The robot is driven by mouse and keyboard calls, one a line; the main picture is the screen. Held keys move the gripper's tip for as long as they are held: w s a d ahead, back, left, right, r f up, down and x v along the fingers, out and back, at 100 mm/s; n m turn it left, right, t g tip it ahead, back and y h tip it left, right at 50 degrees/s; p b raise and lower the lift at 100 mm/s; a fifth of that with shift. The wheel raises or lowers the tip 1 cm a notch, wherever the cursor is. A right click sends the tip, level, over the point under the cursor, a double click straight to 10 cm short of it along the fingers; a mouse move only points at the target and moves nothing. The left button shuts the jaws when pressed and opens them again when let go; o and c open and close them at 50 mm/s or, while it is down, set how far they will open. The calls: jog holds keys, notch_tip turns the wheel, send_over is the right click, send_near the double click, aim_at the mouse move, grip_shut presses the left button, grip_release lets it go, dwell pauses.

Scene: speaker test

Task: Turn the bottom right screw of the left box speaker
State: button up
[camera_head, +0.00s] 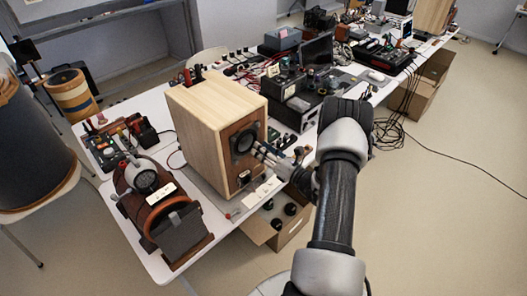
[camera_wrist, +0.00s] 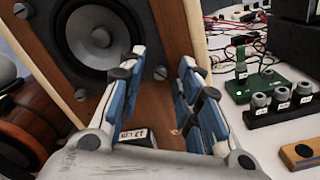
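The left box speaker (camera_head: 203,125) is a pale wooden box with a brown front, standing on the near table. Its round black driver (camera_head: 244,141) faces my gripper (camera_head: 262,154). In the wrist view the driver (camera_wrist: 98,38) fills the upper left. A dark screw (camera_wrist: 160,73) sits to the lower right of the driver, and another screw (camera_wrist: 80,95) to its lower left. My gripper (camera_wrist: 161,64) is open, with its blue-padded fingers apart and nothing visible between them. The bottom right screw shows between the fingertips, beyond them. Whether anything touches is unclear.
A brown cylindrical device (camera_head: 150,195) lies left of the speaker. A green board (camera_wrist: 258,84) and a black block with several knobs (camera_wrist: 270,110) are to the right. An open cardboard box (camera_head: 281,228) stands below the table edge. Another wooden speaker (camera_head: 433,16) is at the far right.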

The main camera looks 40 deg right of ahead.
jog(key=shift+c, duration=0.2)
grip_shut()
jog(key=m+p, duration=0.1)
jog(key=m, duration=0.4)
jog(key=shift+m, duration=0.3)
jog(key=shift+a, duration=0.1)
jog(key=shift+o, duration=0.2)
grip_release()
